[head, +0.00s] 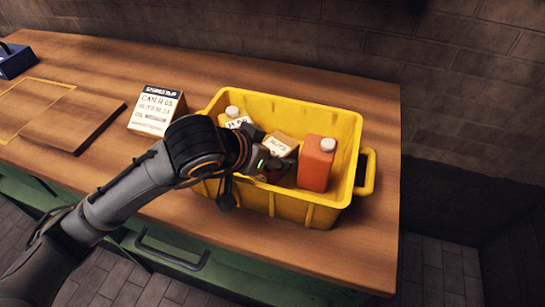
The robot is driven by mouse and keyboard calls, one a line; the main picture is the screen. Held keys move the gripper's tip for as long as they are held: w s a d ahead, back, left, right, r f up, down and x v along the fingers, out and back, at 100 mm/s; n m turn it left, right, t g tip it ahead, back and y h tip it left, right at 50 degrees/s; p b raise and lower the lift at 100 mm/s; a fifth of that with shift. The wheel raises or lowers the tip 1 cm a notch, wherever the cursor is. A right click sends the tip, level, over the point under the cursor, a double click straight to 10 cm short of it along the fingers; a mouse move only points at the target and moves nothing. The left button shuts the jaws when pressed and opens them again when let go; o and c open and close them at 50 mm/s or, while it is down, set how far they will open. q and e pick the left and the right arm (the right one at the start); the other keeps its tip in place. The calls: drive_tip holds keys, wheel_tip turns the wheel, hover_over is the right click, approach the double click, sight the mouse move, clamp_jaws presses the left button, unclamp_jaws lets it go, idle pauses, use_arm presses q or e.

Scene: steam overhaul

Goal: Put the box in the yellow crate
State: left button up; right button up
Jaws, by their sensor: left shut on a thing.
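The yellow crate (345,118) stands on the wooden bench. A brown cardboard box (281,143) with a white label is within the crate's outline, between a white-capped bottle and a red container. My left gripper (275,166) reaches over the crate's front rim and is shut on this box. My wrist hides part of the crate's left front and the box's lower part. I cannot tell whether the box touches the crate floor. My right gripper is not in view.
The crate also holds a red container (317,164) with a white cap and a white-capped bottle (234,117). A flat wooden board (75,120) and a blue case (14,60) are farther left.

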use_arm(q)
drive_tip(key=shift+r, duration=0.1)
drive_tip(key=o, duration=1.2)
drive_tip(key=shift+a+r, duration=0.15)
drive_tip(key=shift+r, duration=0.1)
drive_tip(key=p+v, duration=0.3)
drive_tip(key=v, duration=0.8)
drive_tip(key=shift+s, duration=0.3)
drive_tip(key=shift+r, duration=0.2)
